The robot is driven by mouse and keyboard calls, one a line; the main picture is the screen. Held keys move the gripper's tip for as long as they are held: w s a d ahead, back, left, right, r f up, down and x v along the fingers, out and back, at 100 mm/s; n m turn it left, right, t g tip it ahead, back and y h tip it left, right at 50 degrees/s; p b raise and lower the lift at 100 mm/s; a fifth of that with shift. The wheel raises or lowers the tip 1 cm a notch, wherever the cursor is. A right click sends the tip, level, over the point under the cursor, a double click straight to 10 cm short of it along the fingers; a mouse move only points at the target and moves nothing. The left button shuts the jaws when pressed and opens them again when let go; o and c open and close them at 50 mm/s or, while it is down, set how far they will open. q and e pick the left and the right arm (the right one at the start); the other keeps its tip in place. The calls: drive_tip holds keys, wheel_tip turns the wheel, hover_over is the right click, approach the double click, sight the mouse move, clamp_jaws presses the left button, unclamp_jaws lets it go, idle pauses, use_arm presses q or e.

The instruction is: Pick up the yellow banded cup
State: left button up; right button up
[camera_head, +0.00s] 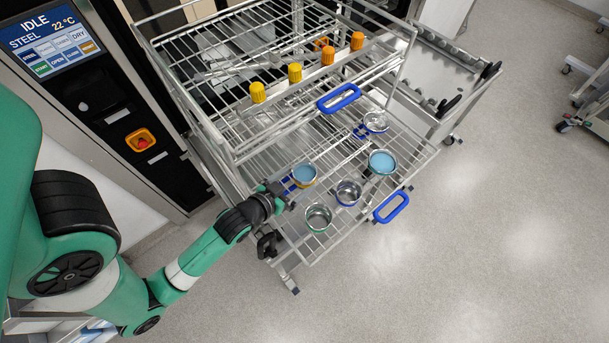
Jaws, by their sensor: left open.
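The yellow banded cup (304,181) stands on the lower wire rack (335,240), toward its left side. Its top looks light blue and a yellow-orange band shows on its side. My left gripper (288,188) is open at the left side of this cup, very close to it. Part of the cup's left side is hidden by the gripper, and I cannot tell whether the fingers touch it. My right gripper is not in view.
A blue-banded cup (348,193), a green-banded cup (318,218), a cup with a light blue top (382,163) and a clear cup (375,121) share the rack. An upper wire rack (225,75) with yellow and orange caps (295,73) overhangs behind. Blue handles (391,207) edge the rack.

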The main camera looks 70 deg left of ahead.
sight(310, 171)
use_arm(q)
drive_tip(key=x, duration=0.4)
drive_tip(key=shift+w+a, duration=0.1)
drive_tip(key=shift+w, duration=0.05)
drive_tip(key=shift+c, duration=0.3)
